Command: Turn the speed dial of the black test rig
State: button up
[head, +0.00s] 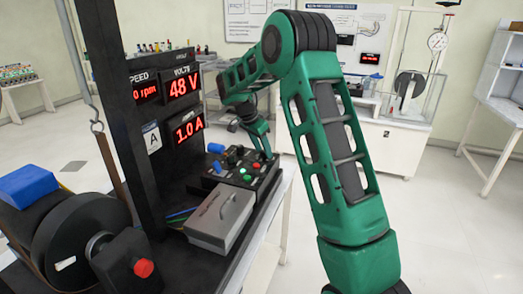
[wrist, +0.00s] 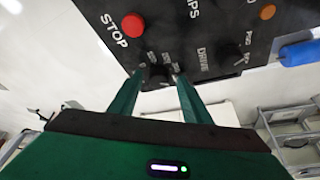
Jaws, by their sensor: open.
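The black test rig (head: 135,120) stands at the left in the head view. Its displays read 0 rpm for speed, 48 V and 1.0 A; the left end of the speed display is cut by its angle. Its sloped control panel (head: 215,178) carries buttons and knobs. In the wrist view a black dial (wrist: 158,72) sits on the panel beside the red STOP button (wrist: 133,25). Small markings around the dial are too small to read. My gripper (wrist: 159,80) is open, with one green finger on each side of the dial. I cannot tell whether the fingers touch it.
A DRIVE switch (wrist: 238,58) and a blue handle (wrist: 298,52) lie right of the dial in the wrist view. A grey case (head: 220,218) sits before the panel. A flywheel (head: 80,240) and red-knobbed box (head: 130,265) stand front left. Open floor lies right.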

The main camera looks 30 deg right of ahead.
jog(key=c, duration=1)
jog(key=shift+d, duration=0.1)
jog(key=shift+r, duration=0.1)
